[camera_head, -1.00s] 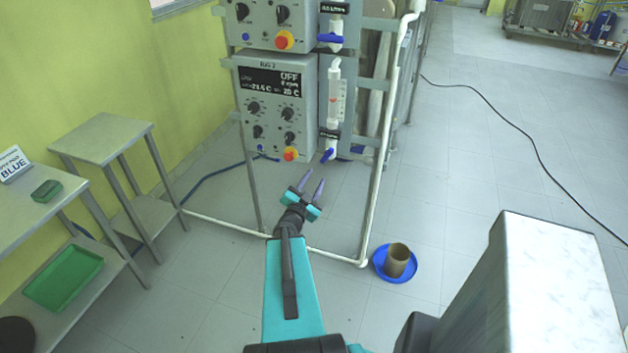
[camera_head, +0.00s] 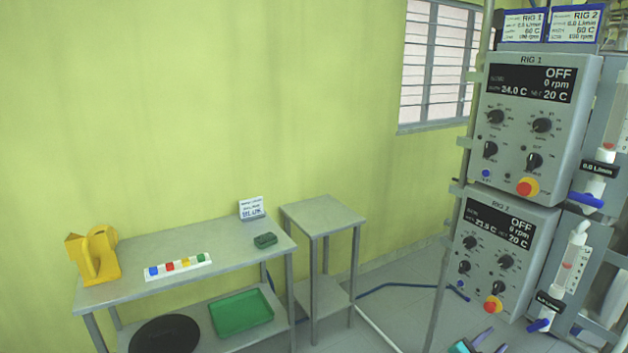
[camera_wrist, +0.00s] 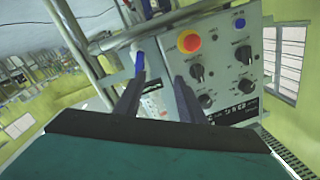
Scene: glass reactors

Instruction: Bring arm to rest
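My gripper (camera_head: 497,339) shows at the bottom right edge of the head view, in front of the lower panel of the reactor rig. In the wrist view my gripper (camera_wrist: 158,82) has its two dark fingers apart with nothing held between them. The rig 2 panel (camera_head: 505,245) faces it and reads OFF, 0 rpm. A red and yellow stop button (camera_wrist: 189,41) and several black knobs show past the fingers in the wrist view. The rest of my arm is out of the head view.
The rig 1 panel (camera_head: 535,105) also reads OFF. A small empty side table (camera_head: 323,214) stands between bench and rig.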

